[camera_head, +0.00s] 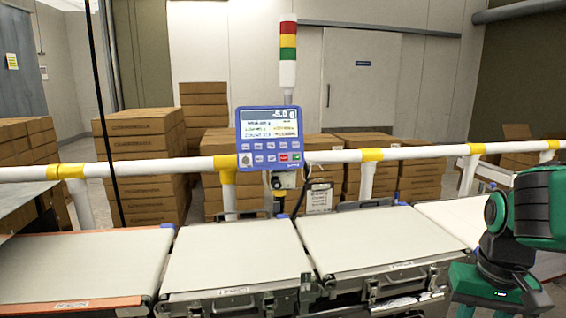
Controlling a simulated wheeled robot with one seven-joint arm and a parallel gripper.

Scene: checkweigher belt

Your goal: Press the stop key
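The blue control panel (241,146) of the checkweigher stands behind the belts, near the middle of the picture. Its display (270,122) is lit and reads about -5.0 g. Below the display are rows of small keys. One red key (283,157) sits in the bottom row, with a green key (296,157) just to its right. Their labels are too small to read, so which is the stop key shows only by colour. My green and black arm is at the right edge, well apart from the panel. My gripper is not in view.
Pale belt sections (235,252) run across the front. A white rail with yellow bands (369,154) crosses behind them at panel height. A signal tower (288,55) rises above the panel. Stacked cartons (140,160) stand behind. The space above the belts is clear.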

